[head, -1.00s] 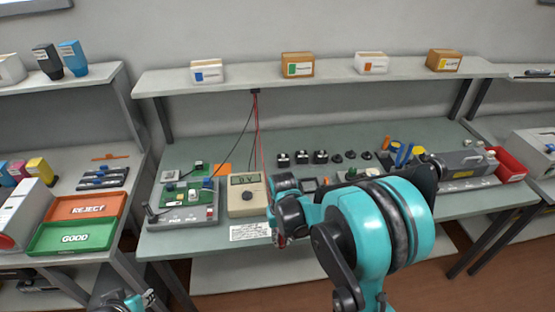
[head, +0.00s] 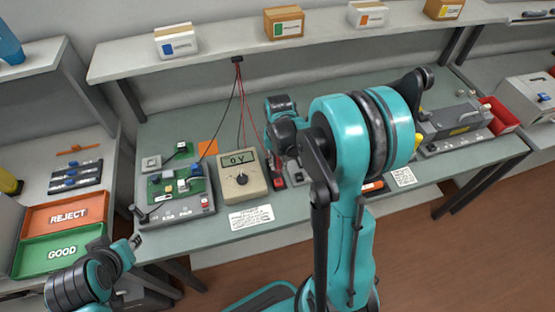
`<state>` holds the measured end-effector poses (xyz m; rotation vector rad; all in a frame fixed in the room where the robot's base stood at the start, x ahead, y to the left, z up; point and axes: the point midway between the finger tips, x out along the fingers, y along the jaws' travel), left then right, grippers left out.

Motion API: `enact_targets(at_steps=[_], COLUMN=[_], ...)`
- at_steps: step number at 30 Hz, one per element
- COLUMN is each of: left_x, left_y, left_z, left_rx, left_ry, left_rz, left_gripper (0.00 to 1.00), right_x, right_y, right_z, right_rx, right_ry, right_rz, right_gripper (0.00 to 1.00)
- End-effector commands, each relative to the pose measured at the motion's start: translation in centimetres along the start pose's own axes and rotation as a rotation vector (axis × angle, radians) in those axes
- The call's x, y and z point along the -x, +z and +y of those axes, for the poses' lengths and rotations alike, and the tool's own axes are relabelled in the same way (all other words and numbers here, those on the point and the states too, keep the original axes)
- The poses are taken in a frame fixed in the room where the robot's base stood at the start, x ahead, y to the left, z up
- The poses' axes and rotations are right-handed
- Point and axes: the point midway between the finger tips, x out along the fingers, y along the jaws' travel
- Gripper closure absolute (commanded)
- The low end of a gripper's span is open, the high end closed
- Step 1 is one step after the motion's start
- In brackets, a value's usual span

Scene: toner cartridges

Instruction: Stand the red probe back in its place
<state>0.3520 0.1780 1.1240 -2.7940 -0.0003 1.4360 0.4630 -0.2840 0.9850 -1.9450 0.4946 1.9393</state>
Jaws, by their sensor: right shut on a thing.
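My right gripper (head: 273,165) points down just right of the multimeter (head: 243,175), mostly hidden by its own wrist. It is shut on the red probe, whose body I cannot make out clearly. A red lead (head: 249,115) runs from the shelf bracket down to this gripper. A small red block (head: 279,183) and a dark block (head: 297,178) stand under and beside the gripper; they look like probe rests, but details are too small to tell. My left gripper (head: 135,241) is low at the left, off the bench's front edge; its jaws are too small to read.
The green circuit board (head: 180,184) sits on a grey fixture left of the multimeter. An instruction card (head: 251,217) lies at the front edge. Reject (head: 68,214) and good (head: 62,251) trays are at left. My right arm hides the bench's middle.

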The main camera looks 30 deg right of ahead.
Motion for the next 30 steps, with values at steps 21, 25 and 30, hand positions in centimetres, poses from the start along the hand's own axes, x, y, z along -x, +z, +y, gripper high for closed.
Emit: enact_targets(at_steps=[21,25,30], left_x=[-2.4,-2.4,-2.6], left_y=[1.7,1.7,1.8], left_z=[0.0,0.0,0.0], left_rx=[0.0,0.0,0.0], left_ry=[0.0,0.0,0.0], left_rz=[0.0,0.0,0.0], left_gripper=[0.71,0.71,0.71], right_x=[-4.2,-4.2,-4.2], right_y=[0.0,0.0,0.1], right_z=[0.0,0.0,0.0], right_rx=[0.001,0.001,0.001], right_ry=[0.0,0.0,0.0], right_rz=[0.0,0.0,0.0], right_gripper=[1.0,1.0,1.0])
